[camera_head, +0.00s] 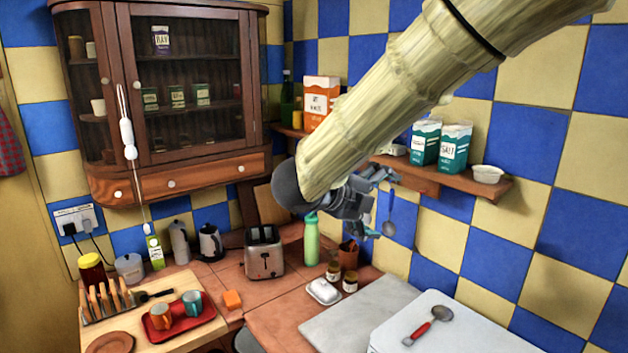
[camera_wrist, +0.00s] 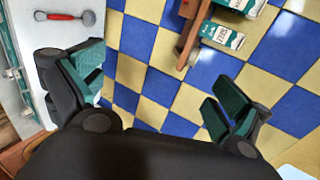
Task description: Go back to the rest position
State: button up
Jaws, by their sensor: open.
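My gripper (camera_head: 384,204) is raised in the air in front of the tiled wall, above the counter and just below the wall shelf. My pale ribbed arm comes in from the top right and hides part of the wall and the shelf.
The wall shelf (camera_head: 498,188) bears cartons and a small white bowl (camera_head: 487,174). A wall cabinet (camera_head: 185,185) hangs at the left. Below stand a green bottle (camera_head: 311,242), a toaster (camera_head: 264,256) and a red tray (camera_head: 205,317). A red-handled ladle (camera_head: 428,328) lies on a white surface.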

jog(key=s+d+f+n+y, duration=0.25)
jog(key=f+n, duration=0.45)
jog(key=f, duration=1.1)
jog(key=s+d+f+n+y, duration=0.1)
jog(key=d+f+n+y, duration=0.2)
jog(key=f+n, duration=1)
jog(key=s+d+f+n+g+y, duration=0.1)
jog(key=s+f, duration=0.7)
jog(key=f, duration=0.3)
jog(key=s+d+f+n+g+y, duration=0.1)
jog(key=s+f+g+y, duration=0.1)
jog(key=s+f, duration=0.75)
jog(key=s+d+f+n+g+y, duration=0.1)
jog(key=s+f+n+g, duration=0.1)
jog(key=s+f, duration=0.35)
jog(key=s+f+n+g, duration=0.2)
jog(key=s, duration=0.7)
jog(key=s+d+f+n+g+y, duration=0.1)
jog(key=s+f+n, duration=0.1)
jog(key=s+f, duration=0.35)
notch_tip(320, 180, down, 12)
jog(key=s+b, duration=0.1)
jog(key=b, duration=1.2)
jog(key=shift+s+a+r, duration=0.15)
jog(key=shift+s+r, duration=0.05)
